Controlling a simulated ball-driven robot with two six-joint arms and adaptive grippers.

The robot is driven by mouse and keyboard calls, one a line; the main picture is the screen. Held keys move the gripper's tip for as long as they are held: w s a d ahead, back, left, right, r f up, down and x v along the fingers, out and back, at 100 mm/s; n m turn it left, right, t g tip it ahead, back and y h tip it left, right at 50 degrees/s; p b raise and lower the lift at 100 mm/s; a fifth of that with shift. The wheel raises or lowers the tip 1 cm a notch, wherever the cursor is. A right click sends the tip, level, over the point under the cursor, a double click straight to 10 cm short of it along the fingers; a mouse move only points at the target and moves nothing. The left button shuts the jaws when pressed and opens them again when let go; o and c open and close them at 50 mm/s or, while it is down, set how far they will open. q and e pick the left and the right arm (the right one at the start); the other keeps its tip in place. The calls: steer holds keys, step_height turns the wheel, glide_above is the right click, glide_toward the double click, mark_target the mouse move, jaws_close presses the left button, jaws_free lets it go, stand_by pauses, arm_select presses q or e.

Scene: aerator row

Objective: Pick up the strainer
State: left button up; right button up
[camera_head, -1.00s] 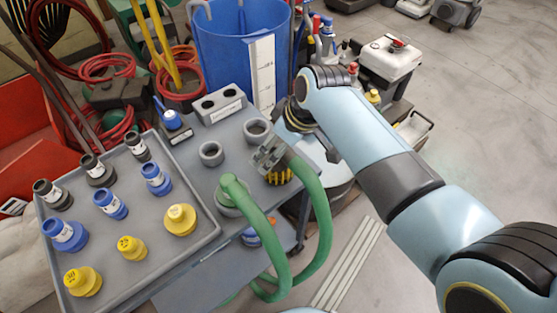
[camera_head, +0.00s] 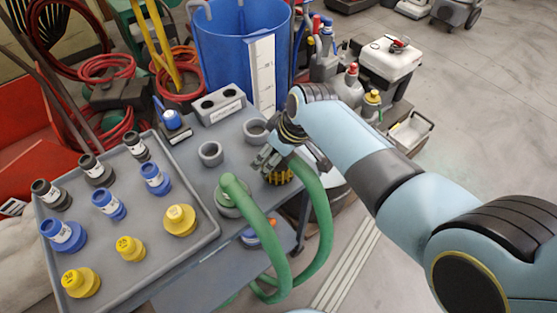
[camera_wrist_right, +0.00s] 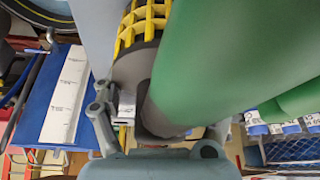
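The strainer (camera_head: 279,175) has a yellow ribbed cage and stands at the right edge of the grey cart top in the head view. In the right wrist view its yellow cage (camera_wrist_right: 143,28) sits on a dark grey collar (camera_wrist_right: 135,68). In the wrist view one finger shows left of the collar, apart from the other finger's knuckle; the green hose hides the rest. The fingers look spread. I cannot tell whether they touch the collar. My left gripper is not in view.
A green hose (camera_head: 322,215) arches right beside the strainer and drops off the cart. Grey rings (camera_head: 211,153) and a grey two-hole block (camera_head: 220,106) stand nearby. A tray (camera_head: 205,245) of black, blue and yellow fittings lies left. A blue bin (camera_head: 225,45) stands behind.

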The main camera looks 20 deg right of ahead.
steer(key=c, duration=0.3)
steer(key=shift+c, duration=0.2)
steer(key=shift+r, duration=0.15)
